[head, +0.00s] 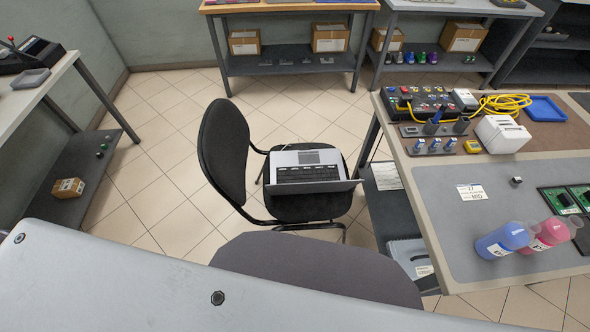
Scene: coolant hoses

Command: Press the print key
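No print key can be made out at this size. A white boxy device (502,134) stands on the right-hand workbench (440,215); I cannot tell whether it is a printer, and no key shows on it. An open grey laptop-like device (308,168) rests on the seat of a black chair, with dark keys visible but no legends readable. A white printed label (471,192) lies flat on the bench's grey mat. Neither of my grippers is in view.
The black chair (222,150) stands left of the bench. Blue and pink bottles (503,241) are near the bench's front. A yellow cable (503,104) and a blue tray (545,108) lie farther back. Shelving (290,62) lines the back wall. Tiled floor is clear at left.

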